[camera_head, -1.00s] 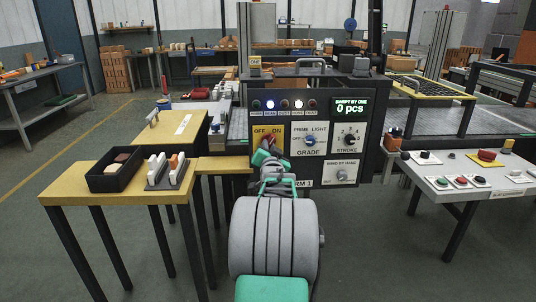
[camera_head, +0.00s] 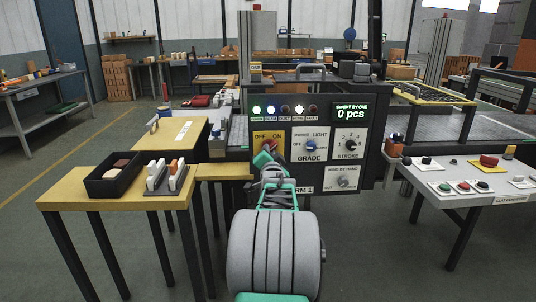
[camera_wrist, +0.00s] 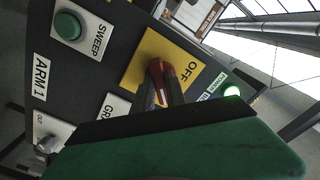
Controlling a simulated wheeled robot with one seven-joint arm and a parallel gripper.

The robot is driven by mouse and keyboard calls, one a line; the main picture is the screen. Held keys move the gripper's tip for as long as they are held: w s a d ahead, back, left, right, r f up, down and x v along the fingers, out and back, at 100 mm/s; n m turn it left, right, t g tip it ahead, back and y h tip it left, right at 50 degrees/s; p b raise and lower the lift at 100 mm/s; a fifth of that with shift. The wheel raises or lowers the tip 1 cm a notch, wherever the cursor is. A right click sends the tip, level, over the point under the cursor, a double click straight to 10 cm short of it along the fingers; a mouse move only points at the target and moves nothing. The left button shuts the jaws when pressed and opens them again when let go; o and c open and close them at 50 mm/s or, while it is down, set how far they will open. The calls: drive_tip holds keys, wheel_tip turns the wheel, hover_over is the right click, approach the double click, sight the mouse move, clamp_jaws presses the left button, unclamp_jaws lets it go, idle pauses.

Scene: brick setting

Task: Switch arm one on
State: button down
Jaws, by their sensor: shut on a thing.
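The arm 1 control panel (camera_head: 318,170) stands upright ahead of me, and its ARM 1 label (camera_wrist: 41,77) shows in the wrist view. On its yellow OFF/ON plate (camera_head: 277,135) sits a red rotary switch (camera_wrist: 156,67). My gripper (camera_wrist: 164,92) is shut on this red switch, with a dark finger on either side of its handle. In the head view my gripper (camera_head: 266,160) covers much of the switch and the plate's lower part. A green lamp (camera_head: 256,109) at the left of the panel's lamp row is lit; it also glows in the wrist view (camera_wrist: 232,91).
Grade (camera_head: 309,146) and stroke (camera_head: 351,139) knobs sit right of the switch. A green SWEEP button (camera_wrist: 68,25) is also on the panel. A yellow table (camera_head: 70,191) with a black tray (camera_head: 98,190) stands left, a grey button table (camera_head: 440,204) right.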

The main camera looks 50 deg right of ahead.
drive_tip(key=c, duration=1.6)
unclamp_jaws()
drive_tip(key=shift+d+r, duration=0.15)
drive_tip(key=shift+r, duration=0.05)
drive_tip(key=shift+o, duration=1.2)
drive_tip(key=shift+f, duration=0.1)
drive_tip(key=v, duration=0.8)
drive_tip(key=shift+p, duration=0.3)
